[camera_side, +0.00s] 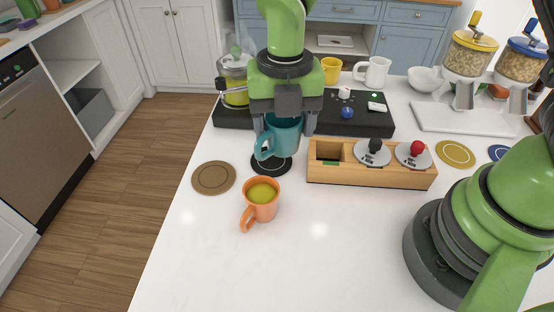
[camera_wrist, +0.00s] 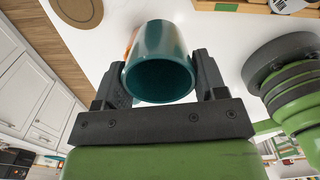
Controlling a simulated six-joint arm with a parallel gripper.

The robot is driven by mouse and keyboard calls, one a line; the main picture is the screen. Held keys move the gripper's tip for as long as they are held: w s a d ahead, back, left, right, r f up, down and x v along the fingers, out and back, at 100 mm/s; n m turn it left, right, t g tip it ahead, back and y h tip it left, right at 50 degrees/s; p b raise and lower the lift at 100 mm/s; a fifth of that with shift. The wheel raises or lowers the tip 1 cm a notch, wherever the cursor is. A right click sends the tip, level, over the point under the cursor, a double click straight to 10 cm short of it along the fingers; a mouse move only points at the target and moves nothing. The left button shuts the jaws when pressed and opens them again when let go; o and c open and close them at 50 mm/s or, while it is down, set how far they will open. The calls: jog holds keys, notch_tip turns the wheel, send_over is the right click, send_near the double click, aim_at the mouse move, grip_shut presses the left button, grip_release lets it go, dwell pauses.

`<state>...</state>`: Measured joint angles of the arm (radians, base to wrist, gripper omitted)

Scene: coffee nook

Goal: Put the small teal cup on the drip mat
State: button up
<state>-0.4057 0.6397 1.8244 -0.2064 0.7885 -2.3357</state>
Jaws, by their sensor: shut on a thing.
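The small teal cup (camera_side: 284,136) is held between the two fingers of my gripper (camera_side: 284,118), handle toward the left front. In the wrist view the cup (camera_wrist: 160,62) sits mouth toward the camera between the fingers (camera_wrist: 160,85). A dark round mat with a pale ring (camera_side: 270,166) lies on the counter under and just in front of the cup, which partly covers it in the side view. I cannot tell whether the cup touches it. In the wrist view this mat is hidden.
An orange mug with yellow-green contents (camera_side: 262,199) stands close in front. A brown round mat (camera_side: 213,178) lies left. A wooden box with knobbed lids (camera_side: 370,175) stands close right. A black panel with a glass pot (camera_side: 234,72) is behind. The front counter is clear.

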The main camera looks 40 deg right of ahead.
jog(key=m, duration=0.2)
send_over(271, 162)
notch_tip(271, 162, down, 10)
jog(key=shift+w+r, duration=0.1)
jog(key=shift+r, duration=0.1)
jog(key=shift+f, duration=0.15)
jog(key=o, duration=1)
